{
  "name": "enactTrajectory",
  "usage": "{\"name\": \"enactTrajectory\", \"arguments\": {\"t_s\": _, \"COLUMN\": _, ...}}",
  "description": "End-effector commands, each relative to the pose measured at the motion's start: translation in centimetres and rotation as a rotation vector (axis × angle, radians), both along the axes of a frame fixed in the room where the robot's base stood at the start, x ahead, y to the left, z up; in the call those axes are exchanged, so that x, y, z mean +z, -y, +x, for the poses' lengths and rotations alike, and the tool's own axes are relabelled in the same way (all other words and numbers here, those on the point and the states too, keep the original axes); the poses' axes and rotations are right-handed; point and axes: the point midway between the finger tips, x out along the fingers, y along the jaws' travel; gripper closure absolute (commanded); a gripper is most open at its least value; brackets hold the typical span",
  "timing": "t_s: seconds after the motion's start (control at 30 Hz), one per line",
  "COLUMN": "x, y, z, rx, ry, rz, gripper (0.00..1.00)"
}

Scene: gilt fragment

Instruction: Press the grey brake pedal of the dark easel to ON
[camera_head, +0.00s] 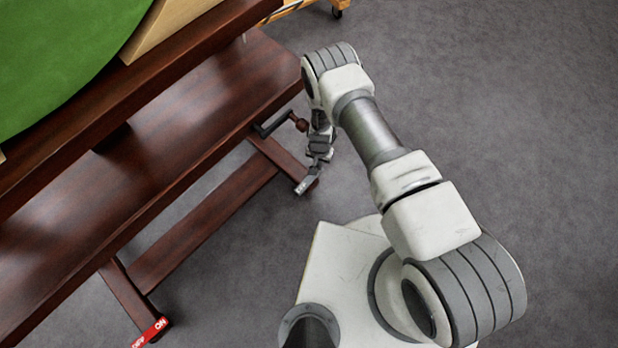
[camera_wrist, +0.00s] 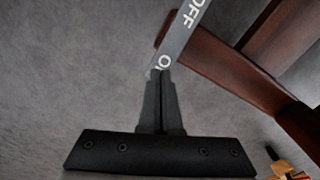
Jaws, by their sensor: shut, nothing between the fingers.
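The dark easel (camera_head: 205,95) of red-brown wood fills the left of the head view. Its grey brake pedal (camera_head: 304,186) is at the end of the farther foot, and in the wrist view the grey pedal (camera_wrist: 184,34) shows OFF and part of ON. My gripper (camera_head: 314,172) points down over the pedal and is shut and empty. In the wrist view my fingertips (camera_wrist: 158,73) overlap the pedal's ON end and hide part of that word. I cannot tell whether they touch it.
A red pedal (camera_head: 150,332) marked OFF and ON is on the nearer foot. A dark crank handle (camera_head: 272,124) sticks out beside my gripper. A green round panel (camera_head: 60,55) lies above the easel. Grey floor (camera_head: 540,130) is clear to the right.

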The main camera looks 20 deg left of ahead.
Motion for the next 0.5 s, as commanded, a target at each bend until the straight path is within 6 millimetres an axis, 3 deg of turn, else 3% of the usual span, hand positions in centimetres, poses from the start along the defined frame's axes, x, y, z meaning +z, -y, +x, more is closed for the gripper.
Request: {"name": "enactTrajectory", "arguments": {"t_s": 0.5, "x": -0.84, "y": 0.00, "z": 0.00, "rx": 0.000, "ry": 0.000, "rz": 0.000, "gripper": 1.00}}
